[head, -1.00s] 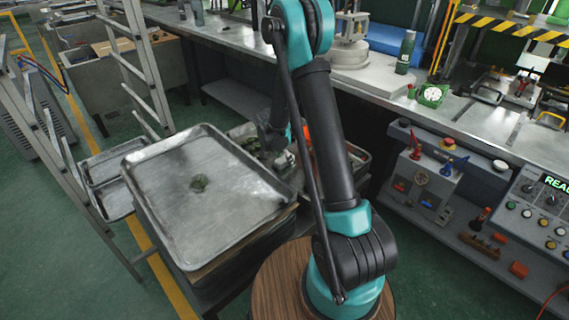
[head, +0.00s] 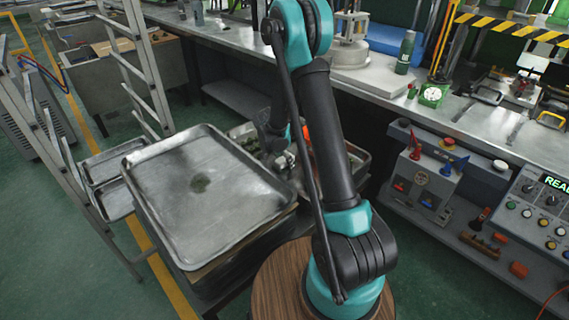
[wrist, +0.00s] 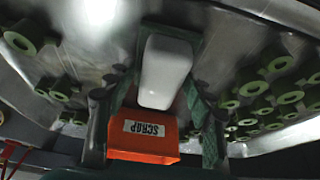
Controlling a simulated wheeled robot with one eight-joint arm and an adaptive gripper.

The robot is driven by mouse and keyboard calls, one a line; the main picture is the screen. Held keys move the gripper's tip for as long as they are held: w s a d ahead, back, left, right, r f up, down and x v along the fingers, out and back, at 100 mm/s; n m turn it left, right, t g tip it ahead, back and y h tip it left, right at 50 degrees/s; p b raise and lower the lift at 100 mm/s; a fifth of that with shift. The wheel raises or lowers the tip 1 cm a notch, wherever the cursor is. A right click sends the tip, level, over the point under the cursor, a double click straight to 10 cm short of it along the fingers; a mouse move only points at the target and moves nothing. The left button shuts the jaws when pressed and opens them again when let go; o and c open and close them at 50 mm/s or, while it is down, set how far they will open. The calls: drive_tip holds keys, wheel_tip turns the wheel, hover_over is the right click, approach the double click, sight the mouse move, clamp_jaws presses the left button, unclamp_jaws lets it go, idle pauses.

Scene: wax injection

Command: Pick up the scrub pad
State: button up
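My gripper (wrist: 155,120) shows in the wrist view as two dark fingers set apart, to the left and right of the middle. A white rounded block (wrist: 166,70) lies between them, with dark green material (wrist: 194,90) along its edges. That green may be the scrub pad, but I cannot tell for sure, nor whether the fingers touch it. An orange box marked SCRAP (wrist: 150,148) shows below the block, between the fingers. In the head view my gripper (head: 270,130) is small, over the tray behind the big one, partly hidden by my arm.
Several green rings (wrist: 285,97) lie on metal on both sides in the wrist view. A ladder-like rack (head: 145,75) stands left. The workbench (head: 250,38) runs behind.

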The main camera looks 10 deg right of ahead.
drive_tip(key=shift+c, duration=1.1)
drive_tip(key=shift+r, duration=0.1)
wheel_tip(320, 180, up, 20)
drive_tip(key=shift+r, duration=0.15)
